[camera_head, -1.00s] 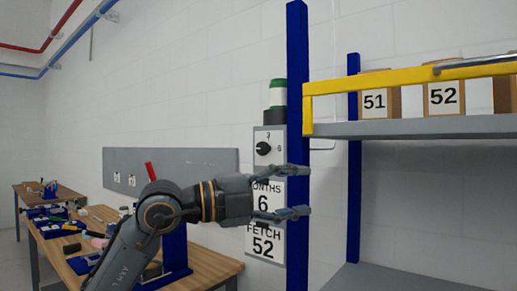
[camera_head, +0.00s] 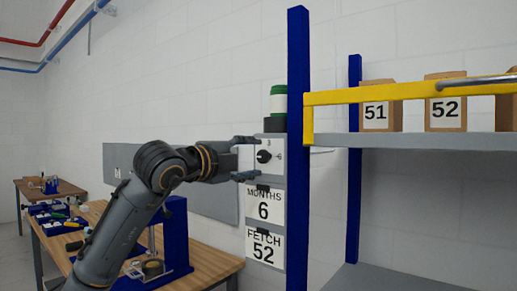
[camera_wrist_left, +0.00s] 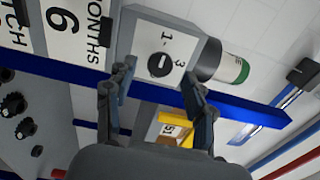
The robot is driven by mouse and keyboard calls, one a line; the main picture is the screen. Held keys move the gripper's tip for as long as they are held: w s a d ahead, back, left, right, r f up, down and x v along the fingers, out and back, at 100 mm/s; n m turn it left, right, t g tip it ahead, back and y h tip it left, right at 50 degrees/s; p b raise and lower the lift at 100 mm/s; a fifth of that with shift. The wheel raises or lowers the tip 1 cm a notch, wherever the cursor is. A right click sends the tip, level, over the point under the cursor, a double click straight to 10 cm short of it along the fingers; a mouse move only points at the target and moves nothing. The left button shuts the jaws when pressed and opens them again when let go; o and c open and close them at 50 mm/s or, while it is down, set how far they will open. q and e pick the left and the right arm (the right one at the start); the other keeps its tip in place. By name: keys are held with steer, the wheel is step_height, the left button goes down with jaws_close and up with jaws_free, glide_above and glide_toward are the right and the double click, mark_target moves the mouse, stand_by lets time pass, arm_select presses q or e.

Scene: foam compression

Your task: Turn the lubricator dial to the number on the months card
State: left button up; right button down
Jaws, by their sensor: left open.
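The lubricator dial (camera_head: 264,156) is a black knob on a pale plate fixed to the wall panel, with a 3 above it. In the left wrist view the dial (camera_wrist_left: 160,65) shows a light bar, with 1 and 3 printed near it. I cannot tell surely which number it points to. The months card (camera_head: 264,206) below the dial reads 6. My left gripper (camera_head: 247,158) is open, its fingers pointing at the dial, one above its height and one below. In the wrist view the dial lies beyond the fingertips, apart from them. My right gripper is out of view.
A fetch card (camera_head: 264,246) reading 52 hangs below the months card. A green and white cylinder (camera_head: 278,103) tops the dial plate. A blue post (camera_head: 298,80) stands just right of it, with a shelf (camera_head: 400,142) holding boxes marked 51 and 52. Cluttered wooden benches (camera_head: 200,262) are at left.

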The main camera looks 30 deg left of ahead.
mark_target(263, 156)
arm_select(q)
steer(key=shift+w+d+p, duration=0.15)
steer(key=shift+w+p, duration=0.25)
steer(key=shift+w, duration=1.05)
steer(key=shift+c, duration=0.4)
jaws_close()
